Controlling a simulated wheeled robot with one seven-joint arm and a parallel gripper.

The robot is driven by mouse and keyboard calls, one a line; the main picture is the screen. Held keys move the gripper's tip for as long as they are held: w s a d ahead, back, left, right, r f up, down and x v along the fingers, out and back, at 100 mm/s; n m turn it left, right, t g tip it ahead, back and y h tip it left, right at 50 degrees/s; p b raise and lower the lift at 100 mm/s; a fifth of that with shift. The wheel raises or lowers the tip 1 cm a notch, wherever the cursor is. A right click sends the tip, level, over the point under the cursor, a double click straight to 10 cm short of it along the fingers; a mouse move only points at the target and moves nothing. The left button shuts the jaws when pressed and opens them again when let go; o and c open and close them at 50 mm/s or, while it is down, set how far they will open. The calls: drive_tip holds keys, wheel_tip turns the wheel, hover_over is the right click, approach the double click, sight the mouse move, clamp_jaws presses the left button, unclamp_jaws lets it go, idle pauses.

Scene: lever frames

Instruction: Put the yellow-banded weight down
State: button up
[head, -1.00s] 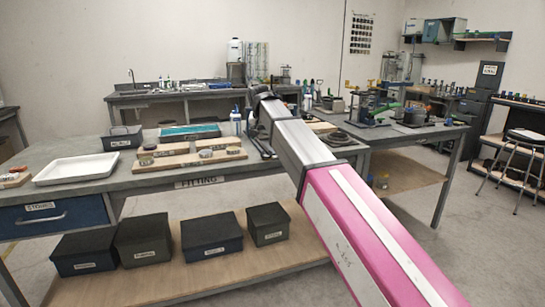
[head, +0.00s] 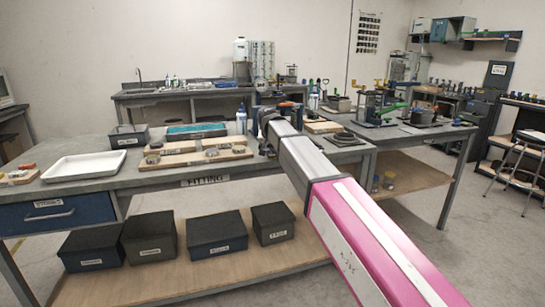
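My arm reaches from the bottom right up over the fitting bench (head: 150,185). Its dark far end, with my gripper (head: 266,113), is above the back of the bench, and my own links hide the fingers. I cannot see whether they hold anything. I cannot make out a yellow-banded weight. Several small round pieces lie on wooden boards (head: 180,161) on the bench, too small to tell their bands.
A white tray (head: 85,166) stands on the bench's left, with a bottle (head: 241,121) and a teal-topped box (head: 196,131) behind. A second bench (head: 425,131) with several devices stands to the right.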

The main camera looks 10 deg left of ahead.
drive_tip(key=shift+w+f, duration=0.15)
drive_tip(key=shift+f, duration=0.15)
drive_tip(key=c, duration=1.2)
drive_tip(key=shift+r, duration=0.15)
drive_tip(key=shift+c, duration=0.2)
